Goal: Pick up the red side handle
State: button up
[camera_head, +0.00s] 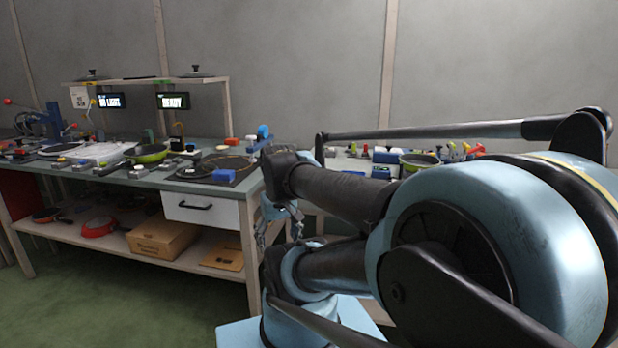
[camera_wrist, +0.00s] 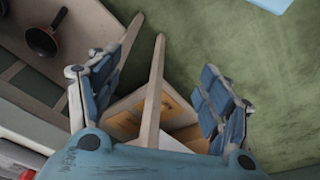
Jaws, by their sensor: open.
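My gripper (camera_wrist: 168,62) is open and empty in the wrist view, its two blue-padded fingers spread wide. A wooden table leg and a cardboard box (camera_wrist: 180,110) show beyond the fingers, not between them in any grasp. In the head view my gripper (camera_head: 291,219) hangs beside the bench's right end, partly hidden by my arm. I cannot tell which item is the red side handle. Small red items show on the bench, among them a red piece (camera_head: 232,141) near its right end. A red item (camera_wrist: 27,174) is cut off at the wrist view's bottom left.
The workbench (camera_head: 228,189) carries pans, blocks and fixtures, with a white drawer (camera_head: 202,208) below. Its lower shelf holds red pans (camera_head: 99,227) and a cardboard box (camera_head: 162,237). A second cluttered table stands behind my arm. Green floor (camera_head: 130,310) is clear in front.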

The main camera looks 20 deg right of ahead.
jog(key=w+d+r+n+g, duration=0.1)
jog(key=w+d+r+n, duration=0.1)
jog(key=w+d+r, duration=0.4)
jog(key=w+d+r+n, duration=0.2)
jog(key=w+r+n, duration=0.1)
jog(key=w+r, duration=0.6)
jog(key=w+d+r+n+g, duration=0.1)
jog(key=w+d+r+n, duration=0.1)
jog(key=w+d+r, duration=0.45)
jog(key=w+d+r+n, duration=0.3)
jog(key=w+d, duration=0.3)
jog(key=w, duration=0.4)
jog(key=f, duration=1.7)
jog(key=shift+s+a, duration=0.15)
jog(key=shift+s, duration=0.1)
jog(key=shift+c, duration=0.3)
jog(key=c, duration=1.1)
